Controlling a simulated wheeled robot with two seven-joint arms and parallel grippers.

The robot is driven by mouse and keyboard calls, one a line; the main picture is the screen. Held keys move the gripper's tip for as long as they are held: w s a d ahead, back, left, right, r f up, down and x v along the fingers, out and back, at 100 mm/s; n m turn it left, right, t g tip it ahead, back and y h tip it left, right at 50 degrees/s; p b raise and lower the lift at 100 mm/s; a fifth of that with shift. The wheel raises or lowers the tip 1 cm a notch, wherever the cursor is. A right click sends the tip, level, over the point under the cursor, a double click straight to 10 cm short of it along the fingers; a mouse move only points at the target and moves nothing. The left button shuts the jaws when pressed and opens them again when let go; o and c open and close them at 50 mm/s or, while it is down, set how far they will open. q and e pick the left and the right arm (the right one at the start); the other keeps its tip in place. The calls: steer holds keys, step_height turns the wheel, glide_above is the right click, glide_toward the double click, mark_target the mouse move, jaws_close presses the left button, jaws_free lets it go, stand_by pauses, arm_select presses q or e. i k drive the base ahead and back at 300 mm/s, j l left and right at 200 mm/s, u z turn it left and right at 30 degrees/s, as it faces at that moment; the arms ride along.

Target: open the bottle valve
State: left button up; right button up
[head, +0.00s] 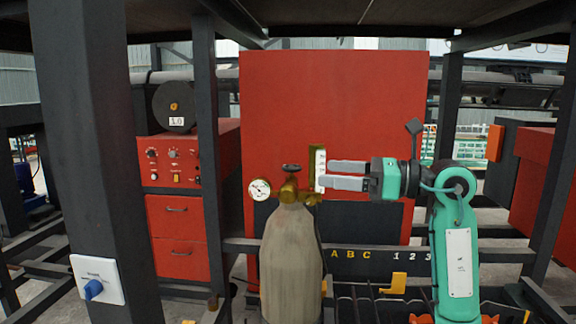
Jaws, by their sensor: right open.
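A grey gas bottle (290,262) stands upright in the middle of the head view. On its top sits a brass valve (289,191) with a dark round handwheel (291,167). A round white gauge (259,189) is to the left of the valve, and a yellow-framed tube (317,168) rises to its right. My right gripper (325,174) comes in from the right, with its two grey fingers pointing left. It is open, and its fingertips are beside the tube, right of the handwheel. Whether they touch the tube I cannot tell. My left gripper is not in view.
A large red panel (335,90) stands behind the bottle. A dark post (85,130) with a blue knob (93,289) is at the left. A red cabinet (178,215) stands behind it. A dark rail (440,254) with letters and numbers crosses right of the bottle.

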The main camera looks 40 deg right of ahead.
mark_target(290, 168)
steer(key=i+l, duration=0.2)
steer(key=l, duration=0.15)
steer(key=i+l, duration=0.2)
steer(key=l, duration=0.15)
steer(key=i+l, duration=0.2)
steer(key=l, duration=0.2)
steer(key=i+l, duration=0.2)
steer(key=l, duration=0.15)
